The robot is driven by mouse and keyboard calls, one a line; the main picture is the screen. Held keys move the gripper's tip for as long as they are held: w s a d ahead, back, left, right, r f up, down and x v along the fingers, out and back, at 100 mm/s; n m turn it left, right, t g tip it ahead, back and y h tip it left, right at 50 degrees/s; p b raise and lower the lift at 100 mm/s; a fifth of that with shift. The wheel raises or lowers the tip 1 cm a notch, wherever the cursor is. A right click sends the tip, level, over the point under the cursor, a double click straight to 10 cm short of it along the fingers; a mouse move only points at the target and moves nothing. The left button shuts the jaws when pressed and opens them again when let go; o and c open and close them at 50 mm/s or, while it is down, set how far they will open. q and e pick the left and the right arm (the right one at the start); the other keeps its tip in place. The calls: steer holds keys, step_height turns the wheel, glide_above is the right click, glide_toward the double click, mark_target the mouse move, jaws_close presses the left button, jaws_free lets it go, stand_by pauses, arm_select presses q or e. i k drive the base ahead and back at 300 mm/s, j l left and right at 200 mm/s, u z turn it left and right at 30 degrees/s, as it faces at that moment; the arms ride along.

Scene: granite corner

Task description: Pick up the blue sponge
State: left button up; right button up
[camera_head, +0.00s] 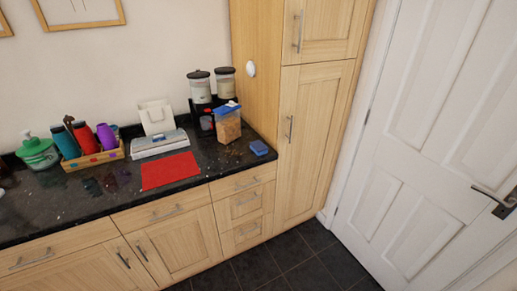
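The blue sponge (259,148) lies flat on the dark granite counter (110,200), near its right end and close to the tall wooden cupboard. It is a small blue block, and nothing covers it. A clear container with a blue lid (228,124) stands just to its left and slightly behind. Neither of my grippers shows in the head view.
A red cloth (169,171) lies near the counter's front edge, with a white appliance (159,143) behind it. A wooden tray (92,160) of bottles and a green jar (37,153) stand left. A tall cupboard (312,140) bounds the right. Floor in front is clear.

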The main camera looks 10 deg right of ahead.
mark_target(257, 147)
steer(key=i, duration=0.95)
